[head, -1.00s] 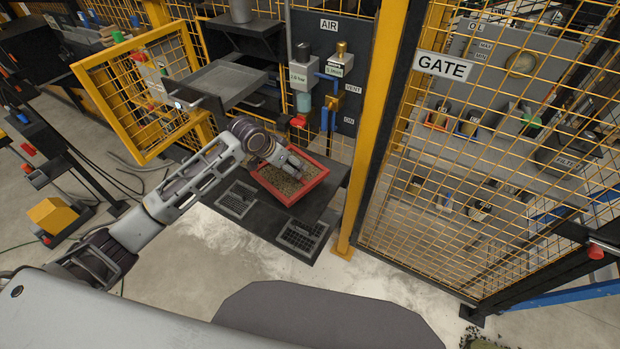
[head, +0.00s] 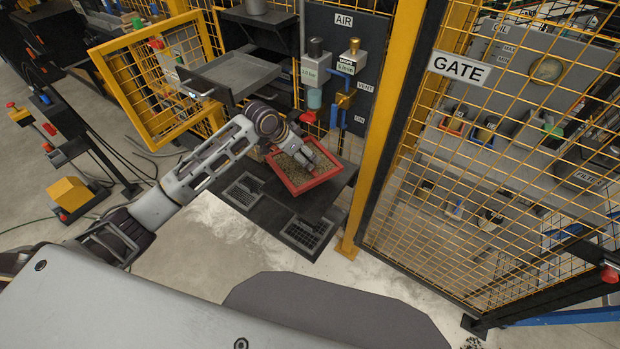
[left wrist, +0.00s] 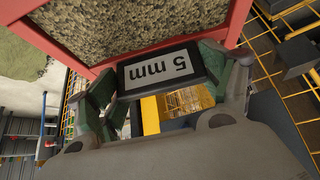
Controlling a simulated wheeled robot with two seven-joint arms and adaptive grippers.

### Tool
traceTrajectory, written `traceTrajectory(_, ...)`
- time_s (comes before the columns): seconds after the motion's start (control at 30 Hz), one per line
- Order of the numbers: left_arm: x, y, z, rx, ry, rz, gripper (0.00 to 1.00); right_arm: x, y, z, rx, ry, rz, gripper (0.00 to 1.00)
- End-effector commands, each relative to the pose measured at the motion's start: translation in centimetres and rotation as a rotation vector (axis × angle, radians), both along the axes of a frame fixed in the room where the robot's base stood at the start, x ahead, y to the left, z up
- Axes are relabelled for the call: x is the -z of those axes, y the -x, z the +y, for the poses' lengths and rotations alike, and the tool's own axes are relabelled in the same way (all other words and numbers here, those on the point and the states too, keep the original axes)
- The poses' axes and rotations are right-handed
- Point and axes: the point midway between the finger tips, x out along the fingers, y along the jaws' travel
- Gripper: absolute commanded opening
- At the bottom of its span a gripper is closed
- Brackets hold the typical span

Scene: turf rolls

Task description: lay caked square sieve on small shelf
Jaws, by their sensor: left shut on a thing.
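The square sieve (head: 324,178) has a red frame and is filled with a caked, grainy brown-grey layer. My left gripper (head: 310,150) reaches over its far side and is shut on it. In the left wrist view the sieve's red frame (left wrist: 105,68) and caked layer fill the top, and a dark tab marked "5 mm" (left wrist: 170,67) sits between my fingers. The sieve appears held over a dark low shelf (head: 268,212); its exact clearance is hard to judge. Which surface is the small shelf is not certain. My right gripper is not in view.
Two square grates (head: 307,234) are set in the dark shelf's near part. A grey tray (head: 240,75) stands behind left. A yellow post (head: 388,130) and mesh gate (head: 480,200) close off the right. An air panel (head: 345,60) with valves stands behind the sieve.

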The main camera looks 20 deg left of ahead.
Motion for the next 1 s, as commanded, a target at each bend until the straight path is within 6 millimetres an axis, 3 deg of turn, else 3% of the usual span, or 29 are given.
traceTrajectory(0.57,0.2,-0.1,0.0,0.017,0.001,-0.002,0.43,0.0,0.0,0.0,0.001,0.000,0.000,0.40)
traceTrajectory(1.0,5.3,0.0,0.0,0.017,0.001,-0.002,0.43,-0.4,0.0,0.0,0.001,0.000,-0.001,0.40)
